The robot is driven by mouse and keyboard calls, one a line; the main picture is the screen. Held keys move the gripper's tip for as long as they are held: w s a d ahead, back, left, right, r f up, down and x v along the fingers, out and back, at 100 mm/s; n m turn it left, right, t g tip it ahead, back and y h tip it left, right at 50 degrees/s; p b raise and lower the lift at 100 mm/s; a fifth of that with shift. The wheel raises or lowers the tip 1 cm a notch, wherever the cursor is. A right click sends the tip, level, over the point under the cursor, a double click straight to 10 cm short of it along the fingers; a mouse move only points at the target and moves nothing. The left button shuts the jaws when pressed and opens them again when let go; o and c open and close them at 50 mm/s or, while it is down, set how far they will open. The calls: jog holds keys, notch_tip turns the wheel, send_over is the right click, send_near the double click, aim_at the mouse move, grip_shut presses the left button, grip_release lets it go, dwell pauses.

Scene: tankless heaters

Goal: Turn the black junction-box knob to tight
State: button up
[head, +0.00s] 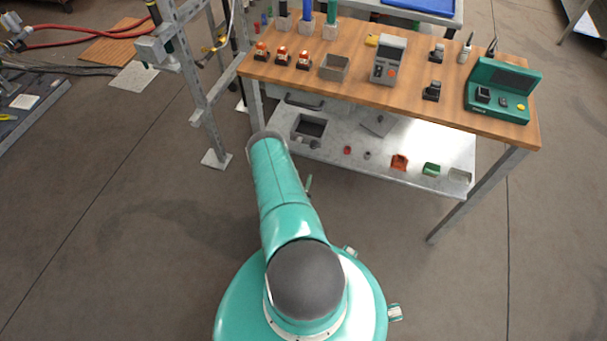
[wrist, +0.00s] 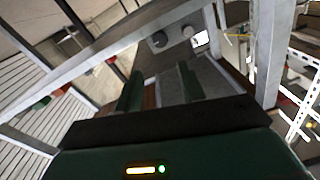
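In the wrist view, a round dark knob-like part (wrist: 158,40) sits beyond my fingertips, beside a smaller paler round part (wrist: 188,31). It may be the junction-box knob, but its setting is too small to read. In the head view, a grey box (head: 151,50) is fixed to the metal frame at the upper left; no knob on it can be made out. My gripper (wrist: 158,78) shows two green fingers, apart with nothing between them and clear of the dark round part. My arm hides the gripper in the head view.
A wooden workbench (head: 430,103) with tools and devices stands at the upper right, above a metal lower shelf (head: 350,155). The metal frame (head: 197,98) rises left of the bench. Red hoses (head: 85,40) lie at the far left. The floor at the lower left is clear.

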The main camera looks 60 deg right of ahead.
jog(key=shift+o, duration=0.4)
jog(key=shift+o, duration=1)
jog(key=n, duration=0.5)
send_near(313, 147)
jog(key=x, duration=0.8)
jog(key=shift+w+d, duration=0.1)
jog(key=shift+d, duration=0.1)
jog(key=shift+m, duration=0.3)
jog(key=c, duration=1)
